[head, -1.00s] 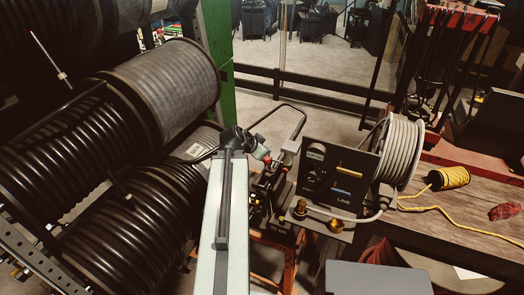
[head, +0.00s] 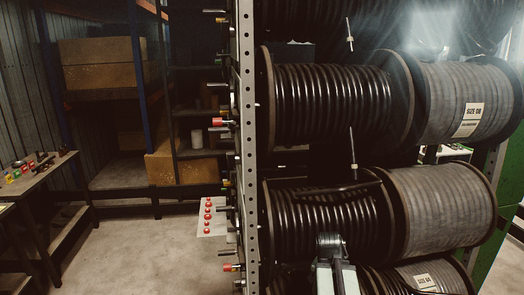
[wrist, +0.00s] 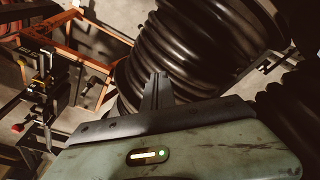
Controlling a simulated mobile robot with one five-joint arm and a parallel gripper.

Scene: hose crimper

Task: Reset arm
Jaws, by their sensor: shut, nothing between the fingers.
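My gripper (wrist: 158,90) shows in the wrist view as narrow grey fingers. It is shut and empty. It points toward a large reel of black hose (wrist: 190,50) in that view; I cannot tell the gap between them. In the head view my arm (head: 333,272) stands upright at the bottom, in front of the lower black hose reel (head: 315,212). The fingers cannot be made out there.
A perforated rack post (head: 248,150) stands left of stacked hose reels, including a grey one (head: 465,100). Left of it are a panel with red knobs (head: 209,215), a workbench (head: 35,185) and open floor (head: 150,255). The wrist view shows a black machine (wrist: 40,75) near an orange frame.

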